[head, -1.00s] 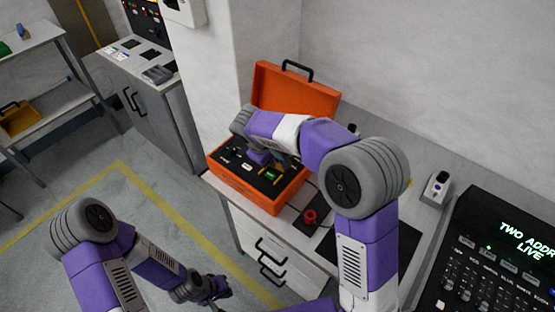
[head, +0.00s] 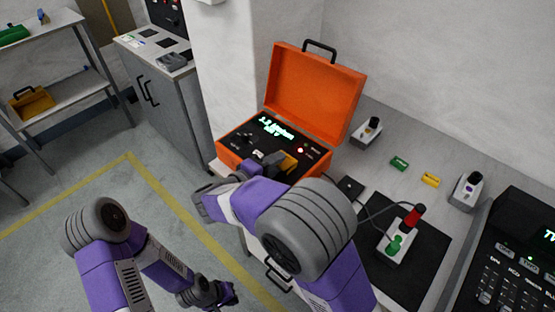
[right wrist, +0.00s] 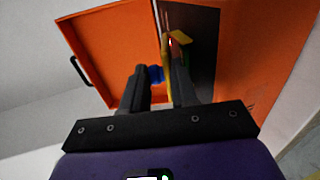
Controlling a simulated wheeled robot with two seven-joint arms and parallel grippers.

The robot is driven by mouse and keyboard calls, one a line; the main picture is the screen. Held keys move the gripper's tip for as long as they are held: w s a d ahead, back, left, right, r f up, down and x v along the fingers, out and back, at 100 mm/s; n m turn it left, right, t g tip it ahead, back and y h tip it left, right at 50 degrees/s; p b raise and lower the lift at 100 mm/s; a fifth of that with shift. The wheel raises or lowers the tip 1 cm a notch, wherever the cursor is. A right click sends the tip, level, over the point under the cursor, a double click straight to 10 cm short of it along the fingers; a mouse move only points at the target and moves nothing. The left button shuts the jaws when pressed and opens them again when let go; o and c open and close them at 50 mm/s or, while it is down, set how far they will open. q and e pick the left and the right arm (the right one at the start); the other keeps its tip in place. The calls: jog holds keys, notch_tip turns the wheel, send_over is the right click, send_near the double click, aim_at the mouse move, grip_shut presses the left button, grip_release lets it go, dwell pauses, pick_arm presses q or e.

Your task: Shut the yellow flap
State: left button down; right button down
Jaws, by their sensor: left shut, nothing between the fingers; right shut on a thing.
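The yellow flap (head: 289,162) is on the dark panel of the open orange case, raised at an angle. My right gripper (head: 262,166) is at the flap, low over the panel's front right. In the right wrist view, the flap (right wrist: 168,75) shows edge-on between the fingers of my right gripper (right wrist: 160,78), which is shut on it. A small blue part (right wrist: 155,74) is beside the flap. The gripper and arm hide part of the panel. My left gripper (head: 222,294) is shut and empty, low over the floor, away from the case.
The orange case's lid (head: 312,95) stands open behind the panel. On the worktop are a green block (head: 399,163), a yellow block (head: 430,180), small grey devices, and a dark mat (head: 425,240) bearing a box with red and green knobs. A wall stands behind.

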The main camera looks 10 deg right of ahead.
jog(key=shift+s+a+f+t+h, duration=0.1)
jog(key=shift+f+t+h, duration=0.3)
jog(key=shift+h, duration=0.15)
jog(key=shift+a+f+t+h, duration=0.1)
jog(key=shift+f+t+h, duration=0.15)
jog(key=shift+t+h, duration=0.25)
jog(key=c, duration=1)
grip_release()
jog(key=shift+f, duration=0.1)
jog(key=shift+c, duration=0.2)
jog(key=shift+f, duration=0.1)
jog(key=shift+s+f, duration=0.1)
jog(key=shift+f, duration=0.1)
